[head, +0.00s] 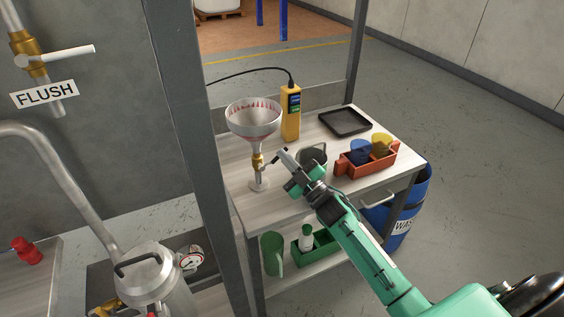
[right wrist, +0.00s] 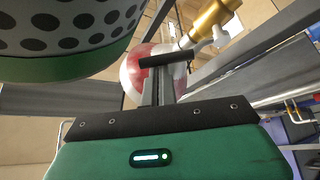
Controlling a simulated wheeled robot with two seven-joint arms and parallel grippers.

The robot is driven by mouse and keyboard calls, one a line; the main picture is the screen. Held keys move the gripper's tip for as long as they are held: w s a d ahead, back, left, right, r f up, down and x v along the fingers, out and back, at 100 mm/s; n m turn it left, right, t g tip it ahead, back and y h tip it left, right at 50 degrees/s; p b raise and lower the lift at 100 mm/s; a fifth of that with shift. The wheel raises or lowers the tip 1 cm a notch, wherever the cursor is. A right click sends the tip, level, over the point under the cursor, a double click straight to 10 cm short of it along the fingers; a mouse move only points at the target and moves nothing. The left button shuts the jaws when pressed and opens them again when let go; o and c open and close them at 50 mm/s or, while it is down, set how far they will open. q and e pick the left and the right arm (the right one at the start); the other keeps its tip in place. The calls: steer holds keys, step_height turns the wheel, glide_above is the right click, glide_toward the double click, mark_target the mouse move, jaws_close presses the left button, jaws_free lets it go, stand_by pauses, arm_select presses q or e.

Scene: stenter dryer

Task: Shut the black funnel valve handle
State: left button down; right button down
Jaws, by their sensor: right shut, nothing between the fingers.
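The metal funnel (head: 254,118) stands on the workbench, with a brass valve (head: 257,161) on its stem under the cone. In the right wrist view the funnel (right wrist: 135,75) is partly hidden behind my gripper, and the brass valve (right wrist: 212,20) is at the top. The black handle (right wrist: 165,60) shows there as a dark bar across my fingertips, near the valve's pale stub. My right gripper (head: 287,162) is shut and empty, just right of the valve. In the head view its tips and the handle are hard to separate. I cannot tell whether they touch. My left gripper is out of view.
On the bench are a yellow meter (head: 291,112), a dark grey cup (head: 313,153), an orange-red bin (head: 366,160) and a black tray (head: 344,122). A grey post (head: 190,130) stands left of the bench. A blue drum (head: 398,215) stands at its right.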

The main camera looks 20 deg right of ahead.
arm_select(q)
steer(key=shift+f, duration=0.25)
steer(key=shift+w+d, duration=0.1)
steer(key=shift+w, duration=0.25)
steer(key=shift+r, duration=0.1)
